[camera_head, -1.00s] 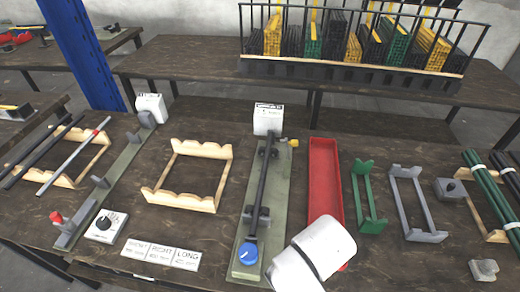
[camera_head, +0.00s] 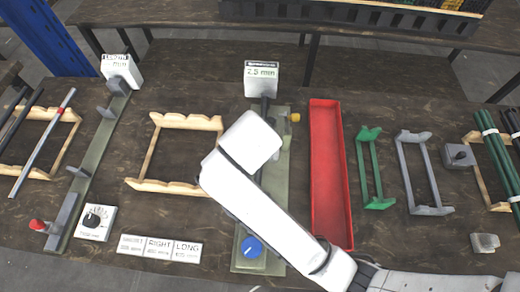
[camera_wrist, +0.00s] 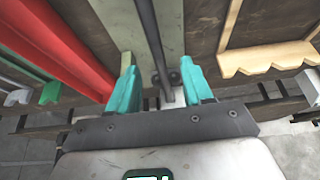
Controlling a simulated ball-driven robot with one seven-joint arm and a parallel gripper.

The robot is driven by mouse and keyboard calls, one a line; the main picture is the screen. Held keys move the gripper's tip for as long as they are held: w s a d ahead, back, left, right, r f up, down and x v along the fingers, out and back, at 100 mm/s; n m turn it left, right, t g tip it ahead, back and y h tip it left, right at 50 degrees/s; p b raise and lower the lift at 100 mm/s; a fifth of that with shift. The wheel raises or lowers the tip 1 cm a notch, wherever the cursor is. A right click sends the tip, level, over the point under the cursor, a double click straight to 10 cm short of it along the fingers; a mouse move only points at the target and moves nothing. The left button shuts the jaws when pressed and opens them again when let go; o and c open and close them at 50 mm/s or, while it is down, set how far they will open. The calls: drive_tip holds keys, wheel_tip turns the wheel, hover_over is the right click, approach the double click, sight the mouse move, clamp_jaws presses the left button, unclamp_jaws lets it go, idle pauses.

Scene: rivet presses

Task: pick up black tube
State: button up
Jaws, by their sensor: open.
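A black tube (camera_wrist: 151,35) lies lengthwise on the green press base (camera_wrist: 174,35) in the wrist view. In the head view only its far end (camera_head: 264,108) shows clearly; my white arm hides most of the rest. My gripper (camera_wrist: 157,64) has two teal fingers, spread apart and empty. The tube runs through the gap between them in the picture, with a finger on either side. I cannot tell how far above the tube the fingertips are. In the head view my arm hides the gripper.
The red tray (camera_head: 313,160) stands right of the press, with green (camera_head: 361,165) and grey (camera_head: 406,170) racks beyond. A wooden rack (camera_head: 150,155) stands to the left. The press has a white display box (camera_head: 261,90) and a blue knob (camera_head: 251,247).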

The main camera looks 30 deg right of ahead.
drive_tip(key=shift+d+x, duration=0.15)
drive_tip(key=shift+x, duration=1.3)
drive_tip(key=shift+d+x, duration=0.1)
drive_tip(key=shift+x, duration=1.35)
drive_tip(key=shift+c, duration=0.2)
drive_tip(key=shift+r, duration=0.1)
clamp_jaws()
